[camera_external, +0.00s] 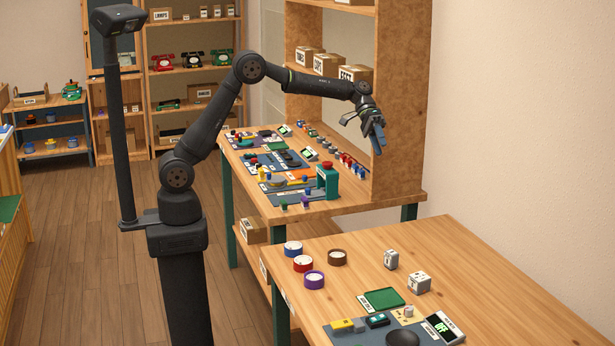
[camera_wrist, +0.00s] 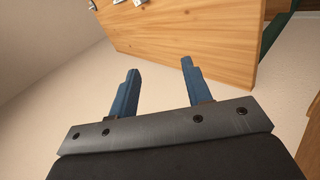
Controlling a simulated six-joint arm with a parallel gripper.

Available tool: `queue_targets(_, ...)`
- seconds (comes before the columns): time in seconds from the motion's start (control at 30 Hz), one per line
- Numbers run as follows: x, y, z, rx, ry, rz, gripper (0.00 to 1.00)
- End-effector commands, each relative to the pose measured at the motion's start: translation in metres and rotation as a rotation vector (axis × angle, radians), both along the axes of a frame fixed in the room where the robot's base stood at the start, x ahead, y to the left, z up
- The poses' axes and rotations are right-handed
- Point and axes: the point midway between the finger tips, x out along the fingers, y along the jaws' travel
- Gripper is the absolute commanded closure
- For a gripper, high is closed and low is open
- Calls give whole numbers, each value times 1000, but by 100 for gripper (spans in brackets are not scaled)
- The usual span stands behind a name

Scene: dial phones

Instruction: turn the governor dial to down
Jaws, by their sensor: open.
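My gripper (camera_external: 378,138) is raised at the right end of the far workbench, in front of the tall wooden shelf's side. In the wrist view its two blue fingers (camera_wrist: 159,68) are apart with nothing between them. I cannot tell which part is the governor dial, because labels are too small to read. The far workbench carries several coloured panels with small knobs and buttons, such as a teal box with a red top (camera_external: 327,180). On the near table a dark round part (camera_external: 403,338) sits on a grey-blue panel, cut off by the bottom edge, beside a display reading OFF (camera_external: 441,327).
The near table (camera_external: 480,260) holds several coloured round containers (camera_external: 303,263), two pale cubes (camera_external: 419,282) and a green tray (camera_external: 384,299). Its right side is clear. The tall shelf (camera_external: 400,100) with boxes stands close behind my gripper. A wooden board edge (camera_wrist: 200,35) shows in the wrist view.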

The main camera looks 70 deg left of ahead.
Motion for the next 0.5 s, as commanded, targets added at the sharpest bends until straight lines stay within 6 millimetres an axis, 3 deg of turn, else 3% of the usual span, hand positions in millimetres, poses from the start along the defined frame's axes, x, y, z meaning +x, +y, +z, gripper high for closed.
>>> queue_targets(0.03, -4, -30, -9, 44, 22, -32, 55)
queue_targets(0.27, -27, -144, -48, 293, 74, -99, 55)
queue_targets(0.5, -66, -260, -81, 545, 14, -108, 55)
